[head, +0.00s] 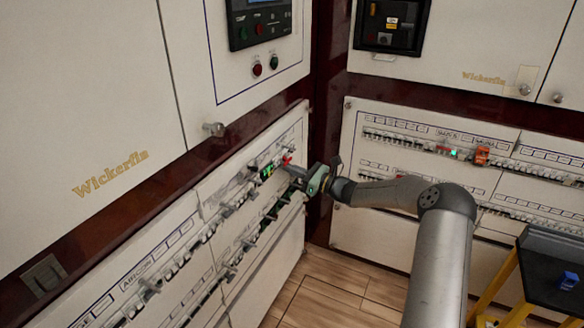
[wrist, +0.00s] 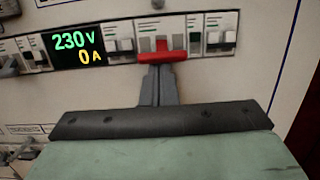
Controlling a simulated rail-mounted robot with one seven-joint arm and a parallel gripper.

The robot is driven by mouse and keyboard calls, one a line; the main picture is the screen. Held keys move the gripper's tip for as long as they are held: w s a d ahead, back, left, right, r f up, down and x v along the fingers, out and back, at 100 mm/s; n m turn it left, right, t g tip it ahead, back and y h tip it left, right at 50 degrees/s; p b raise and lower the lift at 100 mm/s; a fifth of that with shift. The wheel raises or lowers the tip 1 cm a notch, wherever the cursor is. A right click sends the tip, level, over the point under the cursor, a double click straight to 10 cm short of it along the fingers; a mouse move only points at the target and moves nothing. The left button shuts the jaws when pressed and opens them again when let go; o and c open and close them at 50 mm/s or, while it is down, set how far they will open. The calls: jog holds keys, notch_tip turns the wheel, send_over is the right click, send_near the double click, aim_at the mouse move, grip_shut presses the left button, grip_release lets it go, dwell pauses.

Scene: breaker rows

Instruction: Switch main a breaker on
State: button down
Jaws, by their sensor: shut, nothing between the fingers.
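A breaker with a wide red lever (wrist: 162,56) sits in the upper row of the left panel, just right of a display (wrist: 77,46) reading 230 V and 0 A. The red lever also shows in the head view (head: 287,159). No label naming it main a is readable. My gripper (wrist: 158,72) is shut and empty, its fingertips at the lower edge of the red lever in the wrist view. Whether they touch it cannot be told. In the head view my gripper (head: 293,170) reaches the left panel from the right.
Smaller breakers (wrist: 120,45) flank the red lever closely on both sides. A second breaker row runs below. The right panel has another red breaker (head: 481,156) beside a green display. A yellow stepladder (head: 505,290) with a dark top stands at lower right.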

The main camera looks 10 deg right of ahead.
jog(key=shift+s+d+r+g+h+p, duration=0.1)
jog(key=shift+r+g+h+p, duration=0.35)
jog(key=shift+p, duration=0.8)
